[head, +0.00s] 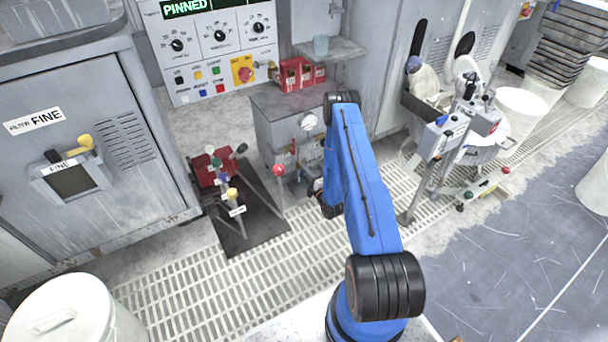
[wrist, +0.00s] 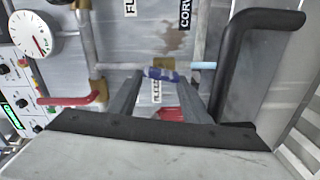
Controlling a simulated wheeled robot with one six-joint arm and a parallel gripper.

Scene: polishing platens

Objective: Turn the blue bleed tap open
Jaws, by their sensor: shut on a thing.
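In the wrist view, the blue bleed tap (wrist: 162,74) shows as a small dark blue piece on a horizontal pipe line, above a label that seems to read BLEED. My gripper (wrist: 163,80) reaches up to it with two grey fingers, one on each side, and is shut on it. The tap's exact angle is hard to tell, as the fingers partly cover it. In the head view, my blue arm hides the tap and most of my gripper, in front of the grey cabinet (head: 276,125).
A red lever (wrist: 70,100) and a round gauge (wrist: 30,37) are left of the tap. A thick black bent pipe (wrist: 235,60) stands close on the right. In the head view, a red-knobbed lever (head: 279,170) stands left of my arm.

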